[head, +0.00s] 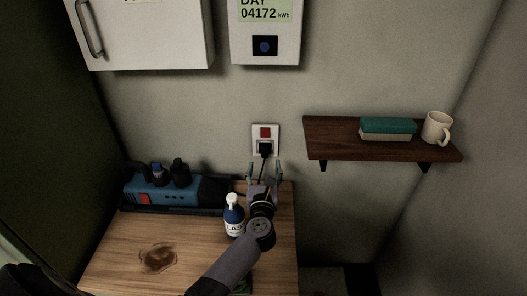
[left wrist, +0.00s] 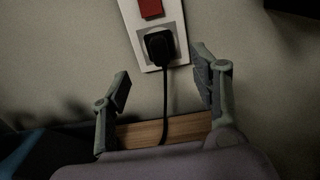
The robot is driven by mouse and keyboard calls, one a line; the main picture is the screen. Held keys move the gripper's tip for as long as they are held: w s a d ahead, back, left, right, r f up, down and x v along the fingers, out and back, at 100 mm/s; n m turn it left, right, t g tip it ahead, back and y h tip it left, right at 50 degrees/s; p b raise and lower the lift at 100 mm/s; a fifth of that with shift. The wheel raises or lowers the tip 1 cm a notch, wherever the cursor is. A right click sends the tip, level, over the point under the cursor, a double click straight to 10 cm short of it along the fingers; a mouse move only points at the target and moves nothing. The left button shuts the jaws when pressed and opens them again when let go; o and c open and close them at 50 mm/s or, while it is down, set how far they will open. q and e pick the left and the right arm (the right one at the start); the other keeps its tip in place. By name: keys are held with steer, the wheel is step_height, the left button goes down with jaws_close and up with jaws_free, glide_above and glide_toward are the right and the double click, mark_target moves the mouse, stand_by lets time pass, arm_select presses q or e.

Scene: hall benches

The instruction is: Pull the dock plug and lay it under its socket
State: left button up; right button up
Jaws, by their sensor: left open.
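The black dock plug (head: 265,149) sits in the white wall socket (head: 273,132), below a red switch. The plug (left wrist: 159,46) and socket (left wrist: 174,14) also show in the left wrist view, with the black cord hanging straight down from the plug. My left gripper (head: 264,168) is open just below the plug, its fingers to either side of the cord. In the left wrist view the open fingers (left wrist: 161,82) stand apart and touch neither plug nor cord. The bench top (head: 200,238) lies under the socket. My right gripper is not in view.
A white-capped bottle (head: 234,217) stands close left of my left arm. A blue device (head: 172,190) sits at the bench's back left. A brown stain (head: 158,257) marks the bench. A wall shelf (head: 340,145) at right holds a teal-topped block (head: 388,127) and a mug (head: 437,127).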

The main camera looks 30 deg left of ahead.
mark_target(265, 155)
arm_select(q)
steer(key=b+x, duration=0.2)
steer(key=x, duration=0.5)
steer(key=shift+f, duration=0.1)
steer(key=shift+w+a, duration=0.2)
steer(key=shift+w, duration=0.2)
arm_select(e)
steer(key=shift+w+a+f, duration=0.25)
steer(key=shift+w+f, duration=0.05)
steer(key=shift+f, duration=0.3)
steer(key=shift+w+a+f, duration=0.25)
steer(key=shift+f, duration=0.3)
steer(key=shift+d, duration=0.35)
arm_select(q)
steer(key=shift+c, duration=0.2)
jaws_close()
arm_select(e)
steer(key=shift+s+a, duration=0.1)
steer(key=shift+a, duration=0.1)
arm_select(q)
steer(key=shift+s, duration=0.1)
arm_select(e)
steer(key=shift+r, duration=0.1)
